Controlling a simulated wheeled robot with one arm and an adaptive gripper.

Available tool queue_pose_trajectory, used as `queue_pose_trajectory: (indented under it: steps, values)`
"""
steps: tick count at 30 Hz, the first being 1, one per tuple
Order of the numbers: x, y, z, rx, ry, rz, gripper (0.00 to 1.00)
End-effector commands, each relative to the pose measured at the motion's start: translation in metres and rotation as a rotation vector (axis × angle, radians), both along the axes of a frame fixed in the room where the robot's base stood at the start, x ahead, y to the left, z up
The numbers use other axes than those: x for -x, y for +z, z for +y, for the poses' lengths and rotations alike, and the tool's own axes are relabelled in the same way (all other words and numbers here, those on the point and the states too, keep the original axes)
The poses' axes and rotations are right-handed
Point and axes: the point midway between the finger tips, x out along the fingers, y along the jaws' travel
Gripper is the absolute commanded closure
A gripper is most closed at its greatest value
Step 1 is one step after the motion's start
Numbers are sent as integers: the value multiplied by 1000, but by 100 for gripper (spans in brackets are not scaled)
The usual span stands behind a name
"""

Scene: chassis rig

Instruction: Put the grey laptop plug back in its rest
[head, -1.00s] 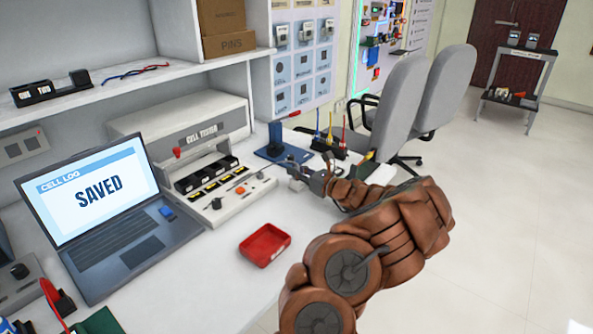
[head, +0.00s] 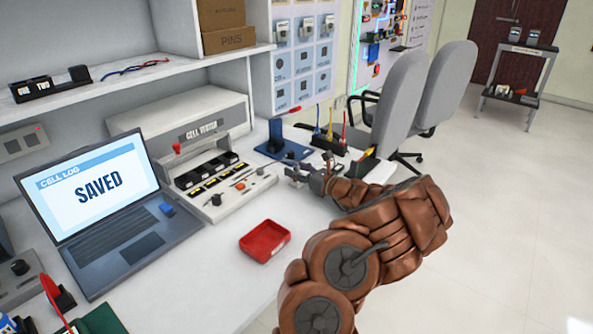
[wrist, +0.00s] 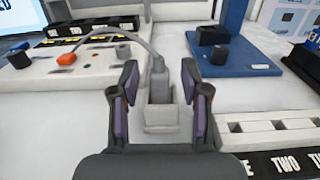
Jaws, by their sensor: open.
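The grey plug (wrist: 159,84) stands upright between my fingers in the wrist view, with its grey cable (wrist: 115,36) looping off to the left. Its lower end is at the pale grey rest (wrist: 161,118), and it looks seated there, though the rest's front wall hides the very bottom. My gripper (wrist: 158,76) is open, one dark finger on each side of the plug, with a visible gap on both sides. In the head view my gripper (head: 303,174) is at the right end of the bench; the plug is too small to make out there.
The cell tester (head: 208,185) stands just left of my gripper. A blue base with a post (head: 276,140) and a dark holder with coloured tools (head: 328,146) are behind it. A red tray (head: 265,241) and the laptop (head: 112,220) showing "SAVED" are further left.

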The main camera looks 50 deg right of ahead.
Motion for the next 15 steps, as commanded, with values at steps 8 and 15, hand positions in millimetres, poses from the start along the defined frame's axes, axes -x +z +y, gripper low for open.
queue_pose_trajectory:
  steps: [8,15]
  values:
    - [5,0,0,0,-1,0,54]
    - [33,0,0,-2,-2,-2,54]
